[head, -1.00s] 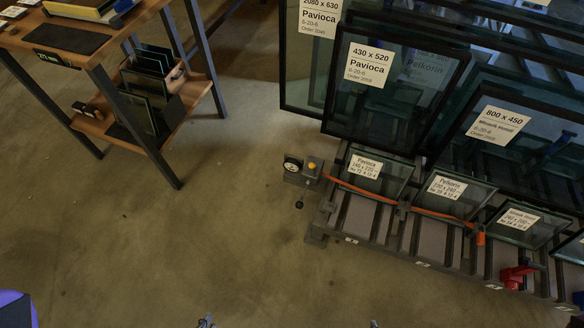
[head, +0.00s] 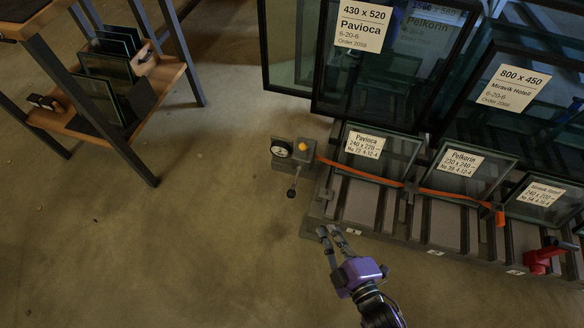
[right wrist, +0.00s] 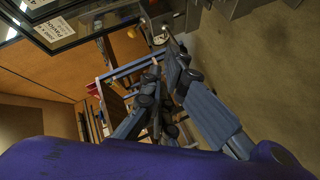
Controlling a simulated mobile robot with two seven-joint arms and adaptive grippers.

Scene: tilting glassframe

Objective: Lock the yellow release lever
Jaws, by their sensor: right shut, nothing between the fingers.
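A small yellow-orange knob (head: 303,146) sits on a grey box with a round dial (head: 281,148), at the left end of the glass rack. A short lever with a dark knob (head: 292,192) sticks out below the box. I cannot tell which way the yellow part is set or whether it is locked. My right gripper (head: 329,231) is shut and empty, below and to the right of the box, near the rack's front left corner and apart from the knob. Its fingers also fill the middle of the right wrist view (right wrist: 167,65). My left gripper is out of view.
The rack (head: 345,224) holds framed glass panes with labels, the small ones (head: 382,165) in front. An orange strap (head: 360,175) runs across them to the right. A red clamp (head: 541,260) sits at right. A wooden shelf table (head: 60,125) stands left. The floor between is clear.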

